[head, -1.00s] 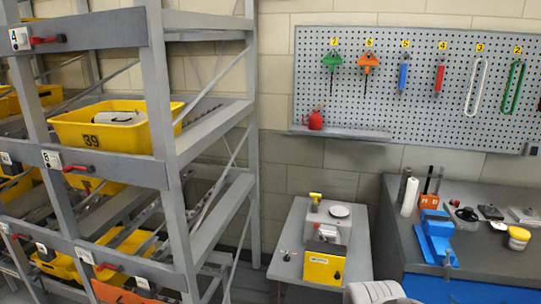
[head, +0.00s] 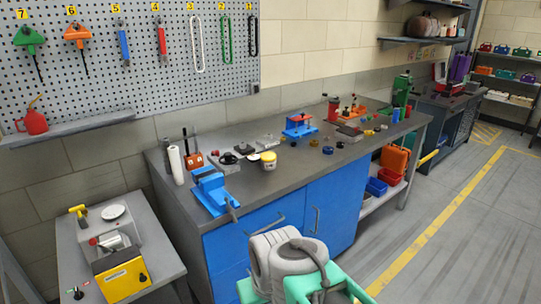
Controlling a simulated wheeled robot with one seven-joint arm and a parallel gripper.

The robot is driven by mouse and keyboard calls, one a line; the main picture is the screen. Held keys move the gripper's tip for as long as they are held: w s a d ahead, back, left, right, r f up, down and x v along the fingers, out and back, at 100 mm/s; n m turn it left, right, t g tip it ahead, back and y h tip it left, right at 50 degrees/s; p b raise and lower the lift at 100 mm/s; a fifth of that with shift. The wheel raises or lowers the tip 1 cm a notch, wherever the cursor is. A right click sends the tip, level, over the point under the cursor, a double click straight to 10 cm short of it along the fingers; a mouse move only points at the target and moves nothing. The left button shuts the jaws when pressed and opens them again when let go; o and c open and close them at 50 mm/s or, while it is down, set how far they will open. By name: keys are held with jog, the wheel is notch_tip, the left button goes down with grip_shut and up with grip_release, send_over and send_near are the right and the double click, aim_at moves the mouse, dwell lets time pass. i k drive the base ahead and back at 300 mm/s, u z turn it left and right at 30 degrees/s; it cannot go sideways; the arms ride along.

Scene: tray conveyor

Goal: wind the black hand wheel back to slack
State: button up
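I cannot make out the black hand wheel for certain in the head view. A small dark round part (head: 228,158) lies on the grey workbench behind the blue vise (head: 213,193), too small to tell what it is. A small black knob (head: 141,278) shows on the yellow front of a machine (head: 122,282) on the low grey table at the left. Grey and teal links of my arm show at the bottom centre. My gripper itself is not in view.
A pegboard (head: 140,60) hangs at the upper left. Open floor (head: 450,235) with yellow lines lies at the right.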

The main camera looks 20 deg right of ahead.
aim_at(228, 157)
jog(key=z, duration=0.65)
jog(key=k, duration=0.6)
jog(key=z, duration=0.65)
jog(key=i, duration=1.85)
jog(key=u, duration=1.45)
jog(key=i, duration=0.8)
jog(key=u, duration=0.75)
